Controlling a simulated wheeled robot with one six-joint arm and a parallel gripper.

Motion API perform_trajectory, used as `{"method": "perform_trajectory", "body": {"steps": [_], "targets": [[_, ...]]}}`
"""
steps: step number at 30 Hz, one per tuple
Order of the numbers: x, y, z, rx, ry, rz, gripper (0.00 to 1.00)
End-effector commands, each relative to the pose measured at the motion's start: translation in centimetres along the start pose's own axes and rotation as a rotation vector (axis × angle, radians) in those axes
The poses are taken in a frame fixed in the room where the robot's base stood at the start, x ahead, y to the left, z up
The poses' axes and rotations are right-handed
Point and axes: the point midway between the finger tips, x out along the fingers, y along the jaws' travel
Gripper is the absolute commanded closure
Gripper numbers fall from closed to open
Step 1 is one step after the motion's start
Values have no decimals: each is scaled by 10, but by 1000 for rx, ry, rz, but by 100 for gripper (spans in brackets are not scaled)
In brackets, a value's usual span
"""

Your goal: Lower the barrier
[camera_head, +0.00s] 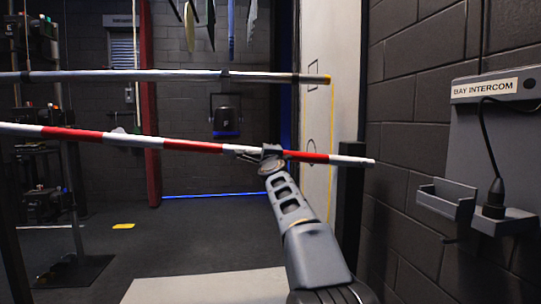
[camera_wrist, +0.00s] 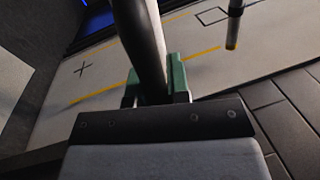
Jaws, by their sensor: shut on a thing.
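The barrier (camera_head: 190,145) is a red-and-white striped pole across the head view. It slopes gently down to the right, and its right tip is in front of a dark upright post (camera_head: 348,215). My gripper (camera_head: 268,153) is shut on the barrier a little left of its right end. In the wrist view the barrier (camera_wrist: 140,35) shows as a dark shaded pole between the green fingers of my gripper (camera_wrist: 157,85). The barrier's left end is out of frame.
A grey horizontal bar (camera_head: 170,76) with an orange end runs above the barrier. A grey intercom unit (camera_head: 490,140) is on the brick wall at right. A dark lamp-like unit (camera_head: 227,120) hangs behind. The floor below the barrier at left is mostly open.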

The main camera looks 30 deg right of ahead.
Motion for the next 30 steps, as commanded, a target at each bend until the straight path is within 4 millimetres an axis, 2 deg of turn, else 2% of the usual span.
{"method": "perform_trajectory", "body": {"steps": [9, 10, 18, 30], "targets": [[0, -1, -2, 3, 3, -1, 100], [0, -1, -3, 3, 3, -1, 82], [0, -1, -2, 2, 2, -1, 58], [-6, 0, -1, 0, 0, 0, 58]]}}
